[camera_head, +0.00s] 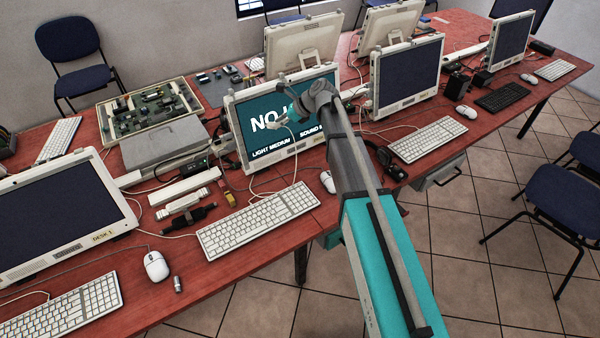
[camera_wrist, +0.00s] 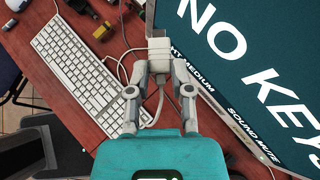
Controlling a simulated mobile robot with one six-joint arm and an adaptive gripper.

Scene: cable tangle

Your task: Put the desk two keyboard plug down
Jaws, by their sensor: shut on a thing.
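My gripper (camera_wrist: 160,67) is shut on a pale keyboard plug (camera_wrist: 158,47) in the wrist view. The plug's light cable hangs down between the fingers. In the head view my gripper (camera_head: 287,114) is held in front of the middle monitor (camera_head: 246,137), and the plug there is small and hard to make out. The monitor's teal screen shows large white text, partly hidden by my arm. A white keyboard (camera_head: 258,222) lies on the red desk below that monitor and also shows in the wrist view (camera_wrist: 85,78).
A white mouse (camera_head: 327,181) lies right of the keyboard. Small adapters and a yellow item (camera_head: 229,199) lie left of it. The left monitor (camera_head: 60,215) is labelled DESK 1. A parts tray (camera_head: 107,113) stands behind. Some bare red desk shows in front of the keyboard.

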